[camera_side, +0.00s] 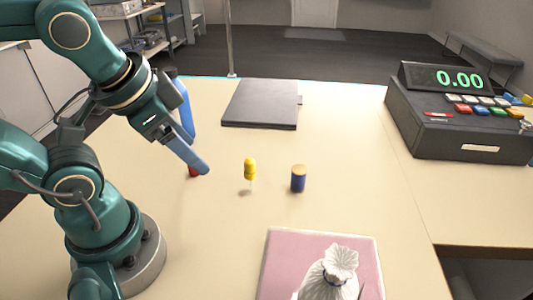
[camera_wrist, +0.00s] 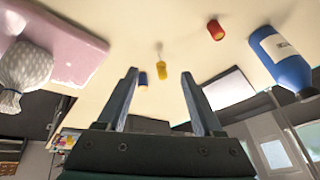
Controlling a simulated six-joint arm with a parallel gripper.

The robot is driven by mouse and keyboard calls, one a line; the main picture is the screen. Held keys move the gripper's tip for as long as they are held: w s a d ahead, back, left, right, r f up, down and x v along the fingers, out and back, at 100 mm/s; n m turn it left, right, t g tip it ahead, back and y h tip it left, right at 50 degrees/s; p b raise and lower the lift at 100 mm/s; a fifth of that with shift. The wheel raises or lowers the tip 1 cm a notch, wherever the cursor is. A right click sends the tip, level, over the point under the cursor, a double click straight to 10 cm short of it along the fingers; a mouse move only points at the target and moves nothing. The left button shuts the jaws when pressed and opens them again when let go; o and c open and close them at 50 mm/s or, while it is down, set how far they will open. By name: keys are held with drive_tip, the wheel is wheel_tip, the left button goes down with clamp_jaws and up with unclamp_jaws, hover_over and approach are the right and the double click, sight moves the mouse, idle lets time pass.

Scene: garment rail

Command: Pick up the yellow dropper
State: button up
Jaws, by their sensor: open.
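The yellow dropper (camera_side: 250,169) stands upright on the cream table, with a yellow bulb on top and a thin clear tip below. It also shows in the wrist view (camera_wrist: 162,71), framed between my fingers. My gripper (camera_side: 203,168) is open and empty, to the left of the dropper in the side view and apart from it. In the wrist view, both fingers (camera_wrist: 159,73) are spread with nothing held between them.
A blue spool (camera_side: 298,179) stands right of the dropper. A red object (camera_side: 193,172) is partly hidden by my finger; a blue bottle (camera_wrist: 285,60) is near it. A dark folder (camera_side: 262,104), cash register (camera_side: 460,115) and pink board (camera_side: 280,250) with a white bag (camera_side: 328,278) surround the area.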

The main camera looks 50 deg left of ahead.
drive_tip(key=w+a+f+m+g+y, duration=0.1)
drive_tip(key=w+a+m+g+y, duration=0.1)
drive_tip(key=a+m+g+y, duration=0.25)
drive_tip(key=m+t+y, duration=0.4)
drive_tip(key=m+y, duration=0.2)
drive_tip(key=m, duration=0.7)
hover_over(251, 171)
drive_tip(key=a, duration=0.3)
wheel_tip(251, 171, down, 5)
drive_tip(key=d+f+m, duration=0.1)
drive_tip(key=f, duration=0.1)
drive_tip(key=d+f+m+t, duration=0.1)
drive_tip(key=m, duration=0.1)
drive_tip(key=d+f+m, duration=0.1)
drive_tip(key=f, duration=0.1)
drive_tip(key=shift+s+d+f+t+y, duration=0.15)
drive_tip(key=shift+d+f+t+y, duration=0.05)
drive_tip(key=shift+f+t+y, duration=0.1)
drive_tip(key=shift+x, duration=2.5)
drive_tip(key=shift+d, duration=0.1)
clamp_jaws()
